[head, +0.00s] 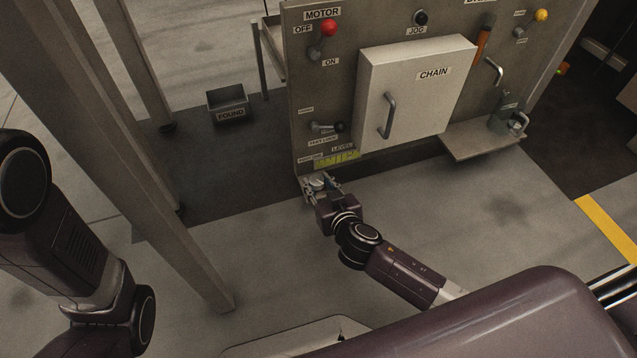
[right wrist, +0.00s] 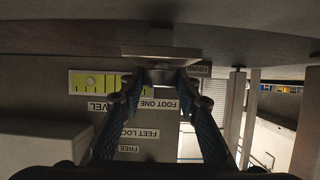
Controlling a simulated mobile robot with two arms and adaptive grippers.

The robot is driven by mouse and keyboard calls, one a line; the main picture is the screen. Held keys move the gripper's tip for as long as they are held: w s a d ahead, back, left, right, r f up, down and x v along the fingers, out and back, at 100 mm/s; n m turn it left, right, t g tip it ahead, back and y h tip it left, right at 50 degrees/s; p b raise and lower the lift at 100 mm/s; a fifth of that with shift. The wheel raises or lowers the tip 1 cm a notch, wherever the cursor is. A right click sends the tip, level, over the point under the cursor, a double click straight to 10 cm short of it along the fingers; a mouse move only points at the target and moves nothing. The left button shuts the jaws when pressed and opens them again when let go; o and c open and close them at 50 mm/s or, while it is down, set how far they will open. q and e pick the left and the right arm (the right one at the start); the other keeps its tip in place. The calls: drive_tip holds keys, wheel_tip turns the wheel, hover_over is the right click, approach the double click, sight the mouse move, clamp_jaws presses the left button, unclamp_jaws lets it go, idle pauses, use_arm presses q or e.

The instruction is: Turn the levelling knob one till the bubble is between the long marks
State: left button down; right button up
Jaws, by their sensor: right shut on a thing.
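The level (head: 336,158) is a yellow-green strip with dark marks at the bottom left of the grey panel. It shows upside down in the right wrist view (right wrist: 97,83); I cannot make out where its bubble lies. Levelling knob one (head: 316,184) is a small pale knob below the panel's lower left corner, by the "FOOT ONE" label (right wrist: 158,104). My right gripper (head: 322,184) is shut on the knob, its fingers on either side; they partly hide it. My left arm shows at the left edge of the head view, but its gripper is out of view.
The panel carries a "CHAIN" door (head: 415,92) with a handle, a red motor lever (head: 328,29) and a black-tipped lever (head: 338,127). A small shelf (head: 485,140) juts out at right. A "FOUND" bin (head: 228,102) stands on the dark mat. Grey posts stand at left.

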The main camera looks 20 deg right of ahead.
drive_tip(key=shift+d+r+n+y+p, duration=0.15)
drive_tip(key=shift+n+y+p, duration=0.3)
drive_tip(key=shift+p, duration=0.25)
drive_tip(key=n+y+p, duration=0.2)
drive_tip(key=p, duration=0.1)
drive_tip(key=n+g+y+p, duration=0.1)
drive_tip(key=y+p, duration=0.1)
drive_tip(key=shift+w+d+r+n, duration=0.2)
drive_tip(key=shift+d+n, duration=0.15)
drive_tip(key=shift+d+n+g+y+p, duration=0.1)
drive_tip(key=shift+n+g+y+p, duration=0.2)
drive_tip(key=shift+n+y+p, duration=0.15)
drive_tip(key=shift+w+f+n+g+y, duration=0.2)
drive_tip(key=shift+n+g+y, duration=0.3)
drive_tip(key=shift+n+y, duration=0.3)
drive_tip(key=shift+d+f+n+g+y, duration=0.1)
drive_tip(key=shift+n+g+y, duration=0.45)
drive_tip(key=shift+y, duration=0.15)
drive_tip(key=shift+n+g+y, duration=0.45)
drive_tip(key=shift+n+y, duration=0.15)
drive_tip(key=shift+n, duration=0.2)
drive_tip(key=shift+b, duration=0.3)
